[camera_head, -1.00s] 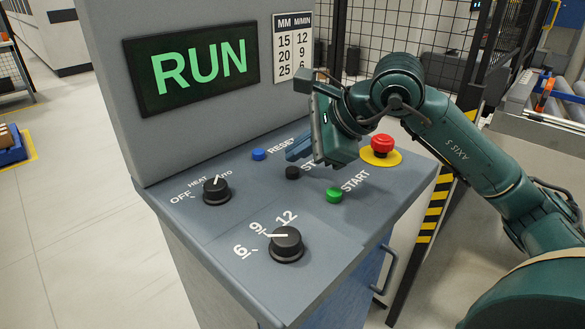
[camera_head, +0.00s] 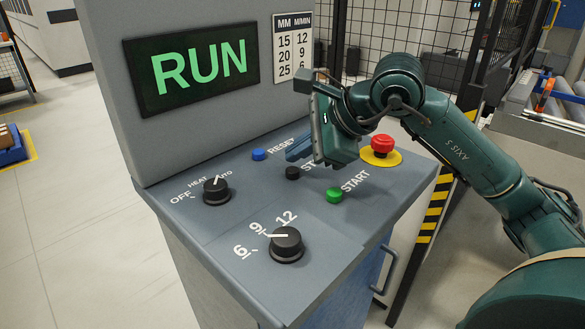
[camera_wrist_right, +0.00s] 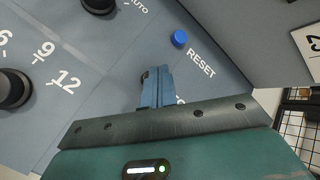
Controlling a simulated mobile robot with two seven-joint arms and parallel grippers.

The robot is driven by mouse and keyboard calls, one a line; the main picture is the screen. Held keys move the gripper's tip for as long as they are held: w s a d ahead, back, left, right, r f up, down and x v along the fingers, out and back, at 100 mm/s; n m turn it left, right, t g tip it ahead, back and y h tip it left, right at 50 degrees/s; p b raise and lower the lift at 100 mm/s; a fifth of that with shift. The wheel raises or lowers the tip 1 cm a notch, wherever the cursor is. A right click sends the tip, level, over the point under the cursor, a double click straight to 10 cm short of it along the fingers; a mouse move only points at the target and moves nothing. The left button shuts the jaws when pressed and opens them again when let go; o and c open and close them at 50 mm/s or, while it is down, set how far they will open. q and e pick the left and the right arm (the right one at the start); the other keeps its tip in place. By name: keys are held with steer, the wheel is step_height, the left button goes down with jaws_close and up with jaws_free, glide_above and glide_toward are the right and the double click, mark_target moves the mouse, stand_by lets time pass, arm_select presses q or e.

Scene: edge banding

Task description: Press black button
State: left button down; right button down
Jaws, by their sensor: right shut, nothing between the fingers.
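The black button (camera_head: 292,172) is on the sloped control panel, between the blue RESET button (camera_head: 259,154) and the green START button (camera_head: 334,195). Its label is mostly hidden behind my right gripper (camera_head: 290,156). The right gripper's blue fingers are shut and empty, just above and behind the black button in the head view. In the right wrist view the shut fingers (camera_wrist_right: 158,76) cover most of the black button (camera_wrist_right: 144,74); whether they touch it cannot be told. The display (camera_head: 197,68) reads RUN in green. My left gripper is not in view.
A red mushroom button (camera_head: 382,144) on a yellow base is right of the gripper. Two black knobs, the OFF/HEAT/AUTO one (camera_head: 216,190) and the 6/9/12 one (camera_head: 287,243), stand on the panel. A speed chart (camera_head: 293,47) is beside the display. The panel's front is clear.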

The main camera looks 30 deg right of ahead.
steer(key=shift+f, duration=0.15)
steer(key=shift+f+b, duration=0.3)
steer(key=shift+b, duration=0.2)
steer(key=shift+f+b, duration=0.5)
steer(key=shift+b, duration=0.05)
stand_by(0.7)
steer(key=shift+r, duration=0.1)
steer(key=shift+r+p, duration=0.65)
steer(key=shift+r, duration=0.15)
step_height(320, 180, up, 5)
steer(key=p, duration=0.4)
stand_by(1.0)
